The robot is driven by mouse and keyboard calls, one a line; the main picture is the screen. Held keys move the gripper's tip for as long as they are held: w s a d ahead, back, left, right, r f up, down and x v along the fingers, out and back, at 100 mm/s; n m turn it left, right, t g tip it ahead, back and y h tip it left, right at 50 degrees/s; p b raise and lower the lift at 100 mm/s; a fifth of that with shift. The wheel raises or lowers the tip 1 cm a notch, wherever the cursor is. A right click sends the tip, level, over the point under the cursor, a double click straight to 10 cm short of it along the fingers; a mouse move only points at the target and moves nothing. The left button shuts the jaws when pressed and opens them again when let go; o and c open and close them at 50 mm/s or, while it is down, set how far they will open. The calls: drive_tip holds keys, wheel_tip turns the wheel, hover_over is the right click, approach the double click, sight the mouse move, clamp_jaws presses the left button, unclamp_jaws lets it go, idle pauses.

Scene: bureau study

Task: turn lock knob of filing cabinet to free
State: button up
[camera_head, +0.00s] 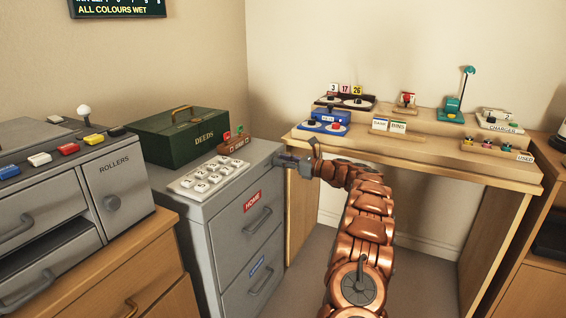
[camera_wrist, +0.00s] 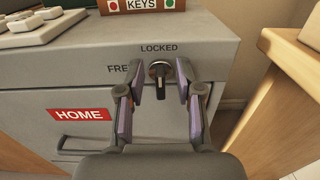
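The grey filing cabinet (camera_head: 202,219) stands left of centre in the head view, its front with drawers and a red HOME label (camera_head: 252,201). In the wrist view its lock knob (camera_wrist: 159,76) is a small dark lever on a round metal base, standing roughly upright below the word LOCKED (camera_wrist: 158,48). The word FREE (camera_wrist: 117,69) is to its left, partly hidden by a finger. My gripper (camera_wrist: 159,66) is open, one finger on each side of the knob, with visible gaps. In the head view my gripper (camera_head: 298,161) is at the cabinet's upper right front corner and the knob is hidden.
A keypad (camera_head: 208,178), a green DEEDS box (camera_head: 183,138) and a KEYS holder (camera_head: 234,145) sit on the cabinet. A wooden desk (camera_head: 438,165) with small items stands to the right. A grey ROLLERS machine (camera_head: 113,177) stands at left.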

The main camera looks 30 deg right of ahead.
clamp_jaws()
drive_tip(key=shift+a+n, duration=0.1)
drive_tip(key=shift+n, duration=0.3)
drive_tip(key=shift+s+a+f+n+b, duration=0.2)
drive_tip(key=shift+n+b, duration=1.2)
drive_tip(key=shift+n, duration=1.45)
drive_tip(key=shift+s+a+f+n+b, duration=0.25)
drive_tip(key=shift+n+b, duration=1.2)
drive_tip(key=shift+n, duration=1.45)
drive_tip(key=shift+w+a+f+n+b, duration=0.1)
drive_tip(key=shift+f+n+b, duration=0.2)
drive_tip(key=shift+n+b, duration=1.85)
drive_tip(key=shift+n+p, duration=0.65)
drive_tip(key=shift+n, duration=0.15)
